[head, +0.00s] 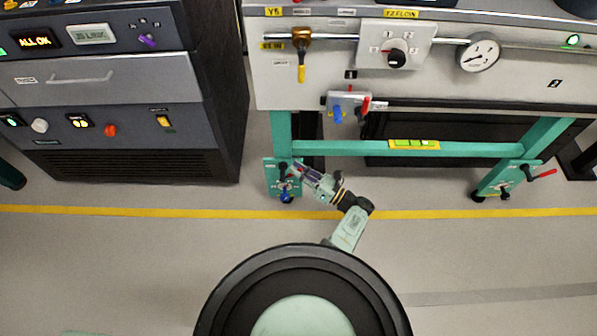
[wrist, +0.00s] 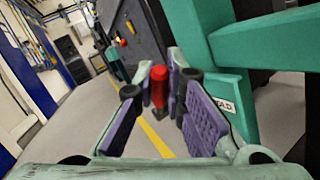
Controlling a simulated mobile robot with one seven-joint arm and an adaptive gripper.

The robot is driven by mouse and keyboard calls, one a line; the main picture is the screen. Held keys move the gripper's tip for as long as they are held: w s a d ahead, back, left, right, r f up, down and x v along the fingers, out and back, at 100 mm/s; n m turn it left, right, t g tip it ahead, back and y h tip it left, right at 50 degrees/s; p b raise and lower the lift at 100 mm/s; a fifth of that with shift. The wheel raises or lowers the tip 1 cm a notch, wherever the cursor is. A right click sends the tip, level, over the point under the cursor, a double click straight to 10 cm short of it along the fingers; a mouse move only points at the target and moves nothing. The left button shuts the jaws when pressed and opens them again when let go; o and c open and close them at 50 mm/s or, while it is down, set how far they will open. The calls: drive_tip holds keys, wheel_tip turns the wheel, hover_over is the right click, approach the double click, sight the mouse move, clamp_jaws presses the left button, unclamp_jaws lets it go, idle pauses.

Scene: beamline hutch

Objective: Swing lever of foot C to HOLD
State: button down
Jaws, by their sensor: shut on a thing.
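The teal table foot (head: 270,180) stands at the lower left of the bench, with a dial-like plate and a dark blue knob or wheel (head: 286,197) low on it. My gripper (head: 300,171) reaches this foot from the right, low over the floor. In the wrist view the red lever grip (wrist: 159,84) stands between my purple-padded fingers, which are shut on it. The lever's pivot and its pointer on the plate are mostly hidden, so its setting cannot be read. The foot letter is not legible.
Another teal foot (head: 503,179) with a red lever (head: 544,174) stands at the right. A teal crossbar (head: 340,148) joins the legs above my gripper. A dark cabinet (head: 120,130) stands at the left. The floor in front is clear, crossed by a yellow line (head: 450,214).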

drive_tip(key=shift+a, duration=0.1)
drive_tip(key=c, duration=1.6)
unclamp_jaws()
drive_tip(key=shift+c, duration=0.2)
drive_tip(key=v, duration=0.7)
drive_tip(key=shift+d, duration=0.3)
drive_tip(key=shift+s, duration=0.15)
